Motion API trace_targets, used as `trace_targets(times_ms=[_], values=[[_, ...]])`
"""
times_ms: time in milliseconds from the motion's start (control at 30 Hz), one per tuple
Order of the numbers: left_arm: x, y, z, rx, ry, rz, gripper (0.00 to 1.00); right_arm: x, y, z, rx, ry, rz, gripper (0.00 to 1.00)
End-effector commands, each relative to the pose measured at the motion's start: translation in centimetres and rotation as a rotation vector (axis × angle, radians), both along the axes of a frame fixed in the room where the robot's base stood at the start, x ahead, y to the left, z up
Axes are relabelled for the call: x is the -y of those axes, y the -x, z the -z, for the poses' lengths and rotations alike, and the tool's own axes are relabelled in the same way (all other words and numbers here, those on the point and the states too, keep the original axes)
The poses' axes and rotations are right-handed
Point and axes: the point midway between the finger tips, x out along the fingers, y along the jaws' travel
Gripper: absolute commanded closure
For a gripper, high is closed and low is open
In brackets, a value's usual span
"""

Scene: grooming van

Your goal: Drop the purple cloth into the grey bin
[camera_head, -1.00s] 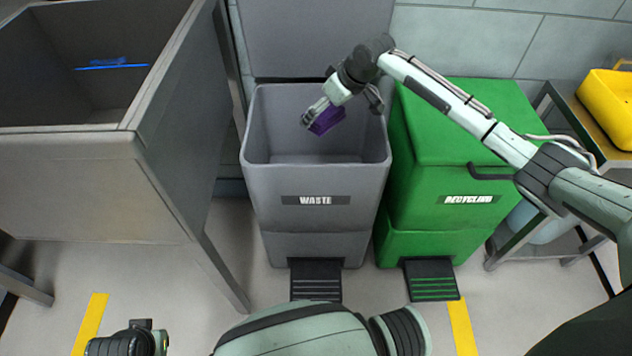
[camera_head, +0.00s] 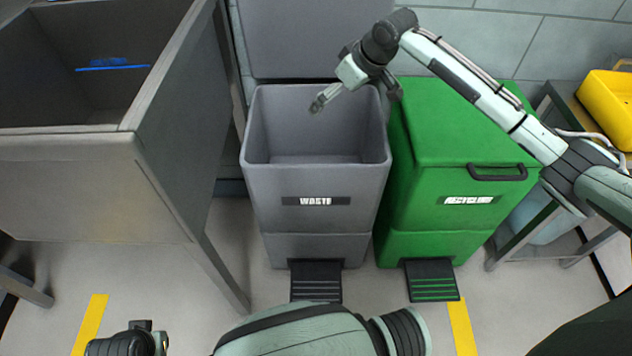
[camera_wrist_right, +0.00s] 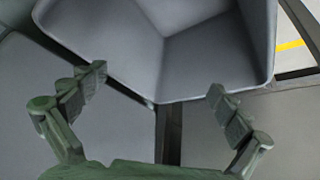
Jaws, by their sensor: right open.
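The grey bin (camera_head: 316,182), labelled WASTE, stands with its lid (camera_head: 315,38) raised behind it. My right gripper (camera_head: 317,104) is empty above the bin's opening, near its back right part. In the right wrist view its two fingers (camera_wrist_right: 158,92) are spread wide, with nothing between them, and the bin's grey inside (camera_wrist_right: 190,50) shows beyond. The purple cloth is not visible now in either view; the part of the bin floor that shows looks bare, and the rest is hidden by the front wall. The fingers of my left gripper are not in view.
A green recycling bin (camera_head: 440,200) with a closed lid stands right beside the grey bin. A grey tub on legs (camera_head: 90,185) is at the left. Black pedals (camera_head: 316,280) stick out in front of the bins. A yellow container (camera_head: 605,105) sits on a shelf at the right.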

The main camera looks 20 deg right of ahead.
Motion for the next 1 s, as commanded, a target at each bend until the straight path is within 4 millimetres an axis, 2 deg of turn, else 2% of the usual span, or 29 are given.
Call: trace_targets(times_ms=[100, 333, 1000], values=[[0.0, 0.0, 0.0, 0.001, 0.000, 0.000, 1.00, 0.7, 1.0, -2.2, 0.003, 0.002, 0.000, 0.00], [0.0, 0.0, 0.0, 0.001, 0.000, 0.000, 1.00, 1.3, 2.3, -4.5, 0.000, 0.001, 0.000, 0.00], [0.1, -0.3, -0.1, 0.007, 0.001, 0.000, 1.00, 1.4, 2.5, -4.9, 0.000, 0.000, 0.000, 0.00]])
